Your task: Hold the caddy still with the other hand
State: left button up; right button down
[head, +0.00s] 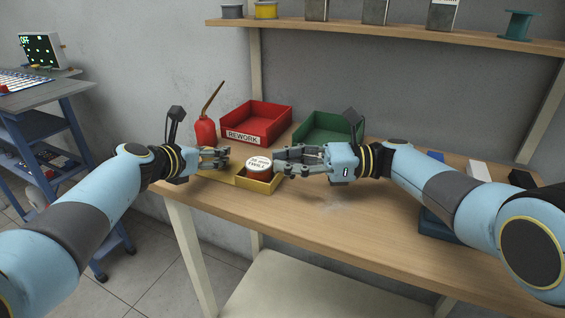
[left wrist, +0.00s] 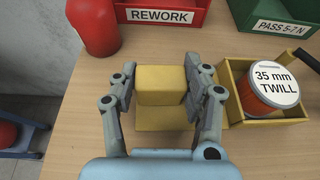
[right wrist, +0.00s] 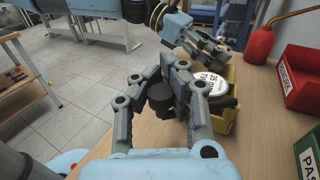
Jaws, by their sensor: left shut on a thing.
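The yellow caddy (head: 262,186) stands on the bench; its open box also shows in the left wrist view (left wrist: 234,103). A round tin with a white "35 mm TWILL" lid (left wrist: 276,82) sits in the box. My left gripper (head: 226,158) is shut on a yellow block (left wrist: 160,86) at the caddy's left, above a flat yellow plate. My right gripper (head: 277,160) is beside the tin, its fingers apart. In the right wrist view a dark cylinder (right wrist: 160,96) shows between those fingers; I cannot tell whether they grip it.
A red REWORK bin (head: 255,122) and a green bin (head: 325,128) stand behind. A red oil can (head: 205,130) with a long spout is at the back left. A blue item (head: 440,222) lies under the right arm.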

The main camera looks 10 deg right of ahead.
pick_arm(q)
jog(key=shift+w+a, duration=0.25)
jog(key=shift+a, duration=0.4)
pick_arm(e)
jog(key=shift+s+d+f, duration=0.1)
jog(key=shift+d, duration=0.2)
jog(key=c, duration=1.5)
grip_release()
pick_arm(q)
jog(key=shift+d, duration=0.1)
pick_arm(e)
jog(key=o, duration=0.4)
jog(key=shift+a, duration=0.1)
jog(key=shift+c, duration=0.2)
pick_arm(q)
jog(key=shift+s, duration=0.1)
jog(key=shift+d, duration=0.1)
jog(key=shift+d, duration=0.1)
pick_arm(e)
jog(key=d, duration=0.4)
jog(key=s+d, duration=0.1)
jog(key=d, duration=0.6)
jog(key=shift+s+d, duration=0.25)
jog(key=shift+d, duration=0.15)
